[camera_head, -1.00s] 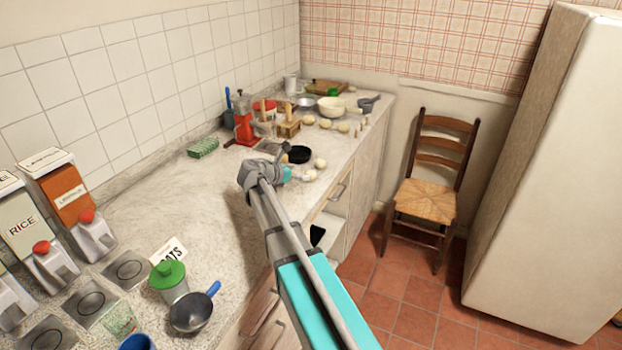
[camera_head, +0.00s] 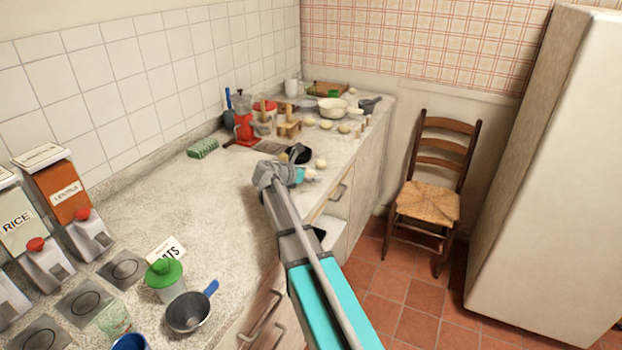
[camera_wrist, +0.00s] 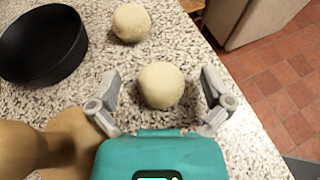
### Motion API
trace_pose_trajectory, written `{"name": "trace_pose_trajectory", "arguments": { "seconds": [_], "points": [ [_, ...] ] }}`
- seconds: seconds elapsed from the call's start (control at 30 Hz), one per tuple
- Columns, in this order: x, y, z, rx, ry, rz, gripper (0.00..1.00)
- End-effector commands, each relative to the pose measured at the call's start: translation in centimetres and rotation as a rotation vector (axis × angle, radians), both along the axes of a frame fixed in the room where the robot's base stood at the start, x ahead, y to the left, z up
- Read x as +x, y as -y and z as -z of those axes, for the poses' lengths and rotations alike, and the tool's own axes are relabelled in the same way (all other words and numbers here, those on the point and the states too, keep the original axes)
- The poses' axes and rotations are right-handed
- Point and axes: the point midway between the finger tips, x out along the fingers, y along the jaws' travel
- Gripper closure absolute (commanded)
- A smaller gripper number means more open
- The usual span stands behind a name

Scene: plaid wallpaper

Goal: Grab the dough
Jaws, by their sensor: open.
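A round, pale dough ball (camera_wrist: 161,85) lies on the speckled counter in the wrist view, between the two open fingers of my gripper (camera_wrist: 160,98). The fingers stand to its left and right with gaps and do not appear to touch it. A second dough ball (camera_wrist: 131,22) lies farther off, beyond the fingers; it also shows in the head view (camera_head: 321,163). In the head view my gripper (camera_head: 308,177) is low over the counter's front edge, and my arm hides part of that area.
A black round pan (camera_wrist: 42,45) stands left of the balls. A blurred tan wooden object (camera_wrist: 35,150) is close at the lower left. More pale balls (camera_head: 344,129) lie farther back near a cream bowl (camera_head: 332,108). The counter's edge drops to the tiled floor on the right.

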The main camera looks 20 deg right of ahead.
Motion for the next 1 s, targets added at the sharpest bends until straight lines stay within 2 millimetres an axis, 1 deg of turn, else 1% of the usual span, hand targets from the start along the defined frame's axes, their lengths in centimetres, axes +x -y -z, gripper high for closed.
{"name": "trace_pose_trajectory", "arguments": {
  "seconds": [0.27, 0.3, 0.47, 0.5, 0.67, 0.7, 0.77, 1.0],
  "points": [
    [-0.02, 0.04, -0.01, 0.000, 0.000, 0.001, 0.01],
    [-0.02, 0.04, -0.01, 0.000, 0.000, 0.001, 0.03],
    [-0.03, 0.07, -0.01, 0.000, 0.000, 0.001, 0.32],
    [-0.03, 0.07, -0.01, 0.000, 0.000, 0.001, 0.40],
    [-0.04, 0.09, 0.00, 0.000, 0.001, 0.001, 0.69],
    [-0.04, 0.09, 0.00, 0.000, 0.000, 0.002, 0.77],
    [-0.04, 0.10, 0.00, 0.000, 0.000, 0.002, 0.86],
    [-0.05, 0.12, -0.02, 0.000, 0.000, 0.002, 0.87]
  ]
}}
